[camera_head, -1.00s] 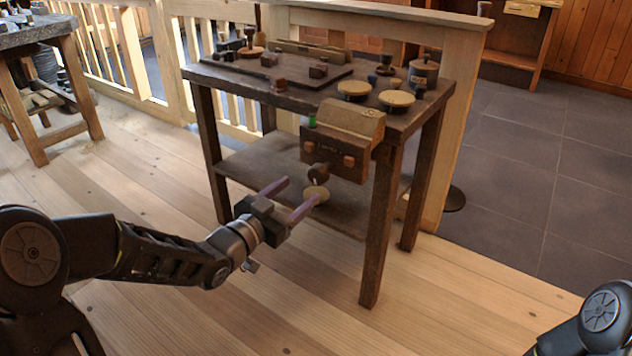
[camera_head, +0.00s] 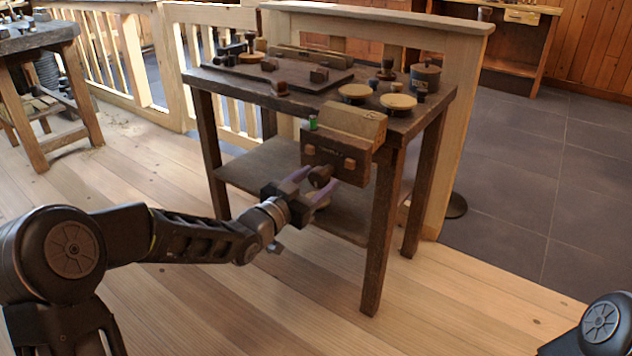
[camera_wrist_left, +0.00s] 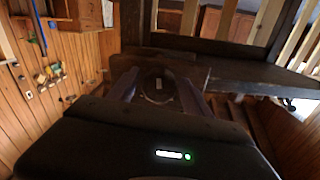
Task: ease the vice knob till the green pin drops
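The wooden vice (camera_head: 337,150) is fixed at the front edge of the dark workbench. Its round dark knob (camera_head: 319,176) sticks out low on its front face. The small green pin (camera_head: 313,122) stands upright at the vice's upper left corner. My left gripper (camera_head: 322,177) is open, its purple fingers on either side of the knob; I cannot tell whether they touch it. In the left wrist view the two spread fingers show with a dark round shape (camera_wrist_left: 157,85) between them, probably the knob. My right gripper is out of view.
The workbench top (camera_head: 240,84) holds several turned discs, a lidded pot (camera_head: 424,78) and small blocks. A lower shelf (camera_head: 255,170) lies behind my left gripper. A wooden railing stands behind the bench. The plank floor in front is clear.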

